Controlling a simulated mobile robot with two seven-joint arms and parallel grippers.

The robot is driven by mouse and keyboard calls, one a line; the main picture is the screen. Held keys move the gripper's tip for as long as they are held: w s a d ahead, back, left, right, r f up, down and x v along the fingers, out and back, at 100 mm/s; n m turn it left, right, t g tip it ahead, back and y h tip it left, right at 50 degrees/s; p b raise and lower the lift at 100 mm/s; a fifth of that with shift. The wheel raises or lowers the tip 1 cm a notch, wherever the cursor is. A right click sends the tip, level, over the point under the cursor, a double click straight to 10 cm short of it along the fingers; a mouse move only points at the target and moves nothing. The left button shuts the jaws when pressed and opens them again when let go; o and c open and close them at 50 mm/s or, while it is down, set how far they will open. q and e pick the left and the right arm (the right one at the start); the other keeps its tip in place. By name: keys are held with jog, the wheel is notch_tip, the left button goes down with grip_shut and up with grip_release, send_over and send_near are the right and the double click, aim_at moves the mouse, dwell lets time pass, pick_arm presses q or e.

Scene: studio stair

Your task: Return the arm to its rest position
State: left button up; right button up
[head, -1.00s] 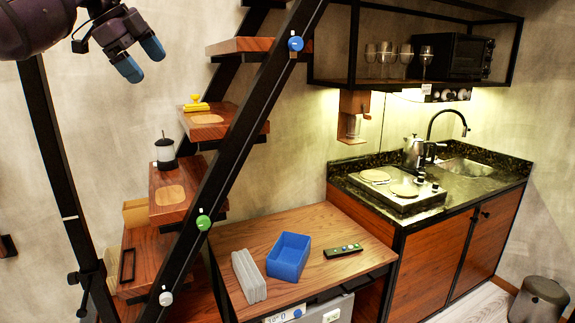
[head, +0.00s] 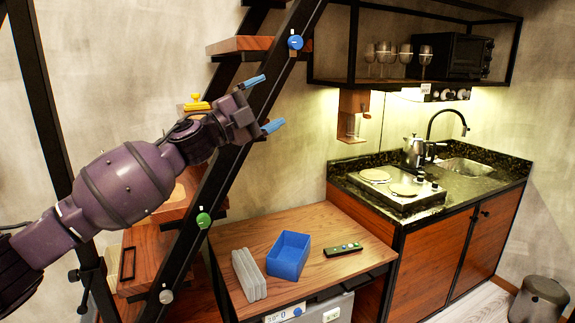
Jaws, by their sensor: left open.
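My left arm comes in from the left edge and reaches up and right across the stair. Its left gripper (head: 268,104) is open and empty, with two blue fingertips spread apart. It appears in front of the black stair stringer, below the blue knob (head: 295,42) and above the wooden table (head: 335,222). Whether it touches the stringer cannot be told. The arm hides part of the middle steps. My right gripper is not in view.
A yellow object (head: 197,103) sits on a step behind the arm. The table holds a blue bin (head: 288,262), a grey slotted holder (head: 249,275) and a remote (head: 343,249). A green knob (head: 203,220) is on the stringer. Wall space right of the gripper is clear.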

pick_arm(q)
jog(key=s+a+f+n+t+y, duration=0.2)
jog(key=s+a+f+n+y, duration=0.3)
jog(key=f, duration=0.7)
jog(key=s+a+f+n+t+y, duration=0.1)
jog(key=a+f+n+t+y, duration=0.2)
jog(key=f+n, duration=0.65)
jog(key=s+a+f+n+t+y, duration=0.1)
jog(key=s+a+f+n+y, duration=0.35)
jog(key=f, duration=0.85)
jog(key=s+a+f+n+g+y, duration=0.2)
jog(key=s+a+f, duration=0.1)
jog(key=s+f, duration=0.6)
jog(key=s+a+f+n+g+y+b, duration=0.1)
jog(key=s+a+f+n+g+y, duration=0.1)
jog(key=s+f, duration=0.7)
jog(key=s+a+f+n+g+y, duration=0.1)
jog(key=s+a+f+n+y, duration=0.1)
jog(key=s+a+f, duration=0.3)
jog(key=s+f+n, duration=0.1)
jog(key=s+f, duration=0.2)
jog(key=s, duration=0.1)
jog(key=shift+s+a+f+n+g+y+b, duration=0.3)
jog(key=shift+f+g+y+b, duration=0.05)
jog(key=shift+f+g, duration=0.05)
